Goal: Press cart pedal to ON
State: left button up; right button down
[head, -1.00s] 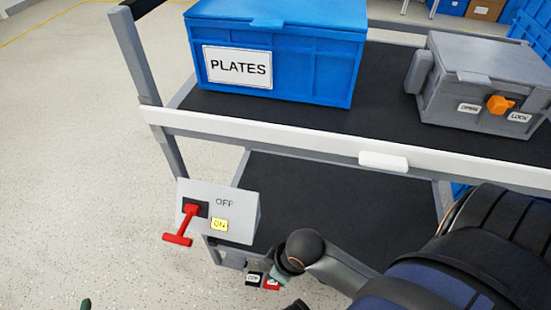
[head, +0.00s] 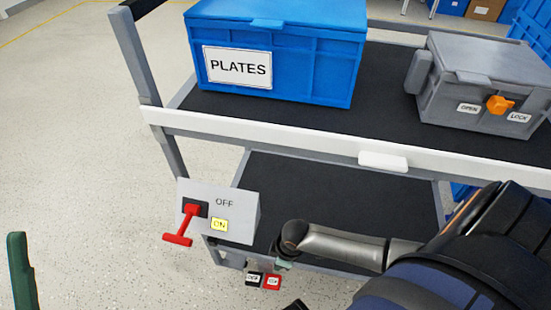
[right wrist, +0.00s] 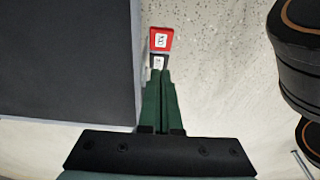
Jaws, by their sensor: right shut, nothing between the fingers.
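Two small pedals sit low at the front of the cart, a black pedal (head: 253,279) and a red pedal (head: 272,282), each with a white label too small to read surely. In the right wrist view the red pedal (right wrist: 161,39) lies beyond the black one (right wrist: 158,62). My right gripper (right wrist: 160,74) is shut and empty, its green fingertips at the near edge of the black pedal in the picture; contact cannot be told. A green finger of my left gripper (head: 22,270) shows at the lower left, away from the cart.
The cart shelf (head: 330,205) is beside my right arm. A switch box (head: 240,215) with a red T-handle (head: 182,228) hangs on the cart's left corner. A blue PLATES bin (head: 310,60) and grey case (head: 470,90) stand on top. Floor at left is clear.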

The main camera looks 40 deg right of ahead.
jog(key=b, duration=0.9)
send_near(274, 281)
jog(key=f, duration=0.3)
jog(key=w+a+f, duration=0.1)
jog(key=f, duration=0.1)
jog(key=shift+w+f, duration=0.1)
jog(key=shift+f, duration=0.55)
pick_arm(q)
notch_tip(274, 281, down, 10)
jog(key=d, duration=0.1)
jog(key=shift+w+g, duration=0.25)
jog(key=shift+g, duration=0.05)
jog(key=shift+d, duration=0.1)
